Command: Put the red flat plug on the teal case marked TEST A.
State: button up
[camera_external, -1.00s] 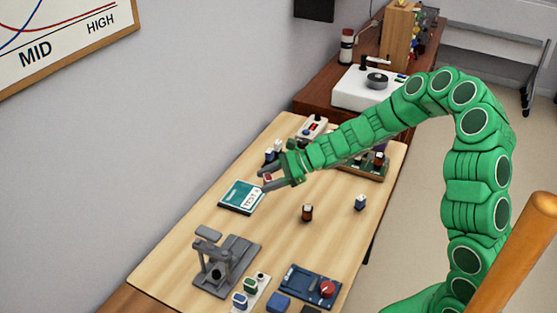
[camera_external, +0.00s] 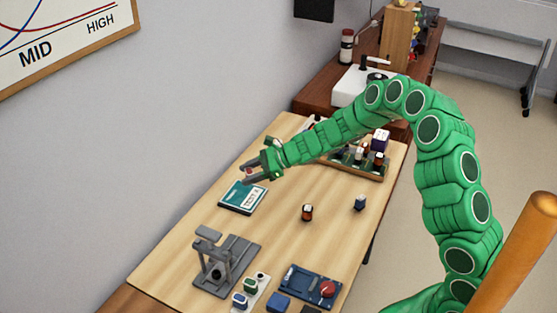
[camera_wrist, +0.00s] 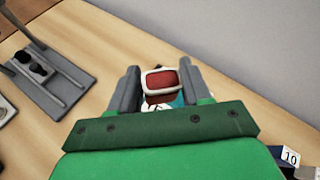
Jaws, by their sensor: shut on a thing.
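The teal case (camera_external: 236,193) lies flat on the wooden table, with a white label reading TEST on its right part. My gripper (camera_external: 245,173) is just above its back edge in the external view. In the wrist view my gripper (camera_wrist: 158,84) is shut on the red flat plug (camera_wrist: 160,80), which has a pale rim and sits between the two grey fingers. Only a small red patch of the plug shows in the external view. A bit of teal case (camera_wrist: 177,102) shows beneath the plug; the rest is hidden by my gripper.
A grey stand (camera_external: 226,262) is in front of the case. A dark brown-and-orange plug (camera_external: 307,212) and a blue plug (camera_external: 360,203) stand to the right. A blue panel with a red knob (camera_external: 311,286) lies at the front. A tray of plugs (camera_external: 362,171) is at the back right.

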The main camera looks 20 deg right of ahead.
jog(key=shift+w+a+f, duration=0.35)
jog(key=shift+w+f, duration=0.3)
jog(key=shift+f, duration=0.25)
jog(key=shift+w+a+f, duration=0.3)
jog(key=shift+w+f, duration=0.35)
jog(key=shift+f, duration=0.2)
jog(key=shift+w+a+f, duration=0.35)
jog(key=shift+w+f, duration=0.3)
jog(key=shift+f, duration=1.65)
jog(key=shift+f, duration=0.15)
jog(key=o, duration=1)
jog(key=shift+o, duration=0.2)
jog(key=shift+s+d+r, duration=0.1)
jog(key=shift+d+r, duration=0.3)
jog(key=shift+d, duration=0.05)
jog(key=v, duration=1.1)
